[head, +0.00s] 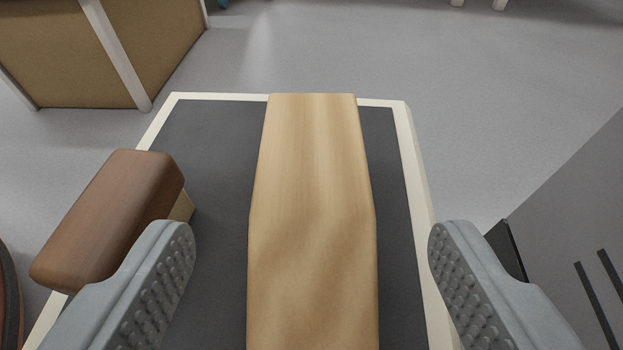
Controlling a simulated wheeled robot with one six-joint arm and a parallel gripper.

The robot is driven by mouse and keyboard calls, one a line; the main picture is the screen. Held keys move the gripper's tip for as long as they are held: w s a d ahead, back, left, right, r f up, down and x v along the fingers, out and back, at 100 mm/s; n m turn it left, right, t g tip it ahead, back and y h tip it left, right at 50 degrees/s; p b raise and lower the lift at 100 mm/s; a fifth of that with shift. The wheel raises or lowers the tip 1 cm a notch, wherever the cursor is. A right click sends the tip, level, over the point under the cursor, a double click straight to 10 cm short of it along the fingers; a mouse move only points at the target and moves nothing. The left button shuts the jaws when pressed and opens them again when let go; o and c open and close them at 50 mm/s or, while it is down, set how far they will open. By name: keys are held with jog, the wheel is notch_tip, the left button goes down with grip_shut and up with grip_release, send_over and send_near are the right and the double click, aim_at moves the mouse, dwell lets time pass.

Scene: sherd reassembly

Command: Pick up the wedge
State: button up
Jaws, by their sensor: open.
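A long pale wooden piece, which looks like the wedge (312,200), lies on a dark grey mat or tray with a cream rim (415,180) in the head view. Its top bends partway along, and the far part narrows toward the rim. Its near end is cut off by the bottom of the picture. My gripper (310,232) is open, with one grey studded finger on each side of the piece. Gaps show between both fingers and the wood, and nothing is held.
A brown rounded block (115,215) stands at the left, beside my left finger, with a small beige piece partly hidden behind it. A tan box with pale edges (100,50) stands on the grey floor at the far left. A grey panel (570,220) is at the right.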

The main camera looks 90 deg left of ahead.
aim_at(313, 202)
jog(key=shift+x, duration=2.9)
jog(key=c, duration=1.2)
